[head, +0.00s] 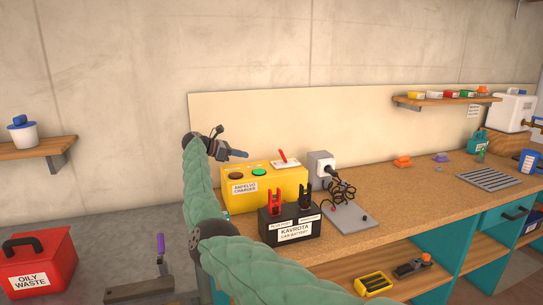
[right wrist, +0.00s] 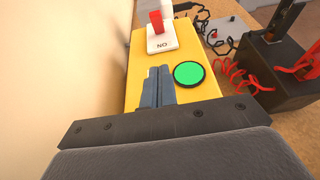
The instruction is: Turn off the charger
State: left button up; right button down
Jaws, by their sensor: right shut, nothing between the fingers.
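The yellow charger (head: 265,196), labelled "Ampelvo Charger", stands on the workbench. My right gripper (head: 244,154) is shut and empty above the charger's top. In the right wrist view its fingertips (right wrist: 158,86) appear just left of the green button (right wrist: 189,74), with the switch (right wrist: 161,34) beyond, its red lever raised and "ON" lettering reading upside down. Contact with the top cannot be told. My left gripper is not in view.
A black car battery (head: 294,228) with red and black clamps stands in front of the charger. A plug in a grey socket box (head: 321,168) and coiled cables lie to the right. A red oily waste bin (head: 38,265) is at lower left. The bench (head: 400,195) has free room to the right.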

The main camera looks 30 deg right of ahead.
aim_at(283, 156)
jog(key=shift+d, duration=0.1)
